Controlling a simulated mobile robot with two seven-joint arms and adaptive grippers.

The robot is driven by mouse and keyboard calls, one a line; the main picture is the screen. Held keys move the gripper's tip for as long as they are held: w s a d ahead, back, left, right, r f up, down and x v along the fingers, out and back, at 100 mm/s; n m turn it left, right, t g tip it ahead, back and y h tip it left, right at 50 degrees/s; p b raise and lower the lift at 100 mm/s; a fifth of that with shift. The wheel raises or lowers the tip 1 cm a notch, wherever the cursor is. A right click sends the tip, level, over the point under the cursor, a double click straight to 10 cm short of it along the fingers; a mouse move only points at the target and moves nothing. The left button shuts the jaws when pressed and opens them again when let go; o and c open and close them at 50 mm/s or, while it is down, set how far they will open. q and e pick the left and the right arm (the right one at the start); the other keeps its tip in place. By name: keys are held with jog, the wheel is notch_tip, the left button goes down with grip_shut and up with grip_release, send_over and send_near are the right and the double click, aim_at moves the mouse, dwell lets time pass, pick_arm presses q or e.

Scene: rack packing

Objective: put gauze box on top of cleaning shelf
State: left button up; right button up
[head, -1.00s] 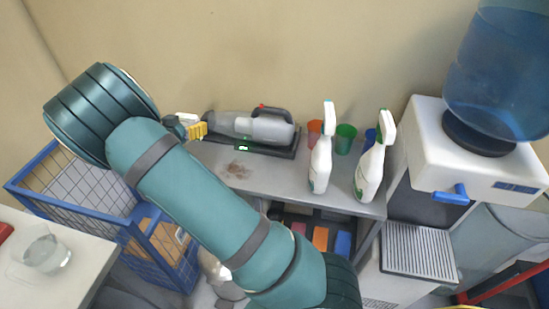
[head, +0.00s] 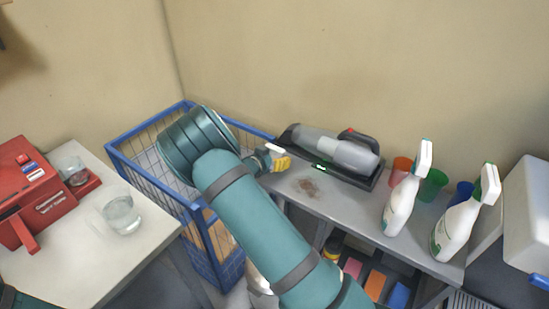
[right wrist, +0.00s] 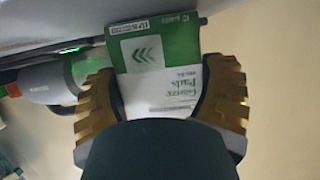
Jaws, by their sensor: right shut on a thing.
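The gauze box (right wrist: 165,60) is white and green and is held between the yellow fingers of my right gripper (right wrist: 162,80). In the head view my right gripper (head: 279,161) is at the left end of the grey cleaning shelf (head: 345,213), and only a small white part of the box (head: 274,147) shows there. In the right wrist view the far end of the box is close to a pale grey surface; I cannot tell whether they touch. My left gripper is not in view.
The shelf top holds a handheld vacuum (head: 340,152), two spray bottles (head: 400,200) and coloured cups (head: 432,184). The stained patch (head: 308,187) before the vacuum is free. A blue wire cart (head: 135,155) and white table (head: 85,250) stand left.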

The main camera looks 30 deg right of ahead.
jog(key=shift+f, duration=0.1)
jog(key=o, duration=0.8)
